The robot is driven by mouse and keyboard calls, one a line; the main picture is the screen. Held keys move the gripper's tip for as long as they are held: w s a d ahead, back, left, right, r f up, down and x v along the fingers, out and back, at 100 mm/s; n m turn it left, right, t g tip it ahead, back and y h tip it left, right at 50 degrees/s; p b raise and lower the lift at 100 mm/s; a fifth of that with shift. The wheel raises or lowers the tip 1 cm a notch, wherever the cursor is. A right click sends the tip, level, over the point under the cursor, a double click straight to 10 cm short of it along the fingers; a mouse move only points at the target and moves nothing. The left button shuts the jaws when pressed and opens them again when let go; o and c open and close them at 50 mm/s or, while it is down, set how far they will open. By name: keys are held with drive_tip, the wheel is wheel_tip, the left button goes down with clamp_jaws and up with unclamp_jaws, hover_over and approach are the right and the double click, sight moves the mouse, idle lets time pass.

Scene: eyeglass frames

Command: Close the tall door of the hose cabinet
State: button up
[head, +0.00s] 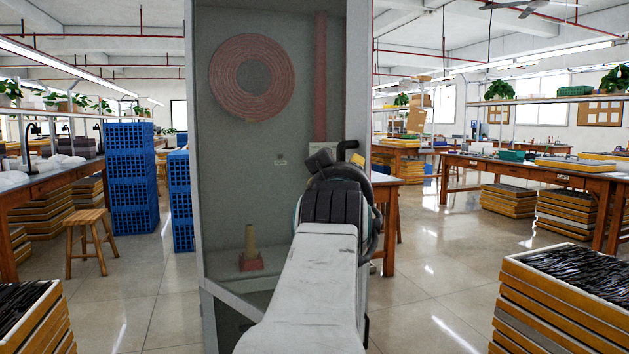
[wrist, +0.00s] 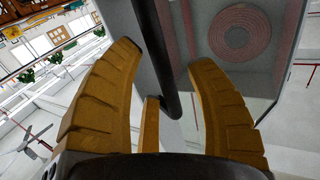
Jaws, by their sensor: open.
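The hose cabinet (head: 225,170) stands upright ahead, its inside in view, with a coiled red hose (head: 252,77) at the top. A tall, narrow light-grey panel (head: 358,80) along its right side looks like the open door seen nearly edge-on.
A red pipe (head: 320,75) and a small cone-like object (head: 250,248) are inside the cabinet. Blue crates (head: 132,175) and a wooden stool (head: 90,240) stand left. Stacked trays (head: 570,300) stand at the front right. Floor (head: 430,270) is clear between cabinet and trays.

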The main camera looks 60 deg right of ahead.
drive_tip(key=shift+v, duration=3)
